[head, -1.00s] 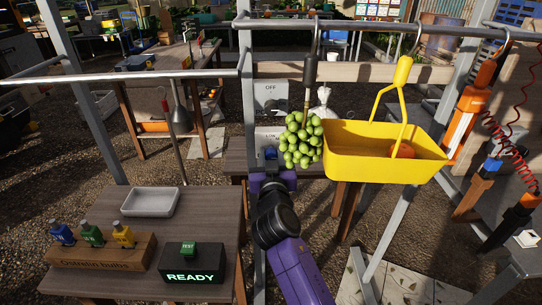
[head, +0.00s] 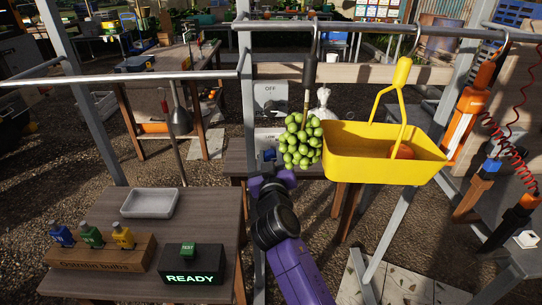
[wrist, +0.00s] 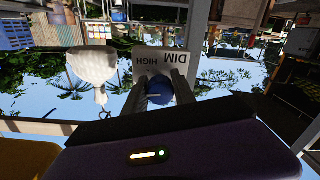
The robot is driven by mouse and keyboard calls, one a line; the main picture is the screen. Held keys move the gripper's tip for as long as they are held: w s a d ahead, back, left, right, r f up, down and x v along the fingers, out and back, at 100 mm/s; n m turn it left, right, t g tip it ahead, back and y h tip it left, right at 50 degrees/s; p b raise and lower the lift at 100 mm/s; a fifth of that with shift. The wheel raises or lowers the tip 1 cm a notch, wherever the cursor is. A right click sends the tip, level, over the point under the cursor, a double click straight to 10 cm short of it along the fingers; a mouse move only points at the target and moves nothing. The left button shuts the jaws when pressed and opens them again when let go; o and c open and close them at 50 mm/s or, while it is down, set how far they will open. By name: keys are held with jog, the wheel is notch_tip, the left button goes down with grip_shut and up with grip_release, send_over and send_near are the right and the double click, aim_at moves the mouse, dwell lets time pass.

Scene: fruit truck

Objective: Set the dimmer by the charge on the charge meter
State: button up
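The dimmer is a pale panel (head: 266,134) with a blue knob (head: 270,153), straight ahead in the head view. In the wrist view the panel (wrist: 150,58) reads DIM and HIGH, upside down, and the blue knob (wrist: 160,88) shows between my fingers. My gripper (wrist: 161,88) has its two grey fingers apart, one on each side of the knob. I cannot see clear contact with it. In the head view my purple gripper hides the panel's lower part. I cannot pick out a separate charge meter.
Green grapes (head: 300,140) and a yellow basket (head: 385,152) hang from a rail just right of my gripper. A table (head: 160,230) at left holds a grey tray (head: 150,203), a block of colored bulbs and a READY box (head: 191,271). An orange lamp (head: 468,105) hangs right.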

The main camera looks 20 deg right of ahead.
jog(key=o, duration=0.3)
jog(key=shift+o, duration=0.2)
jog(key=v, duration=0.7)
jog(key=shift+s+b, duration=0.3)
jog(key=shift+s, duration=0.1)
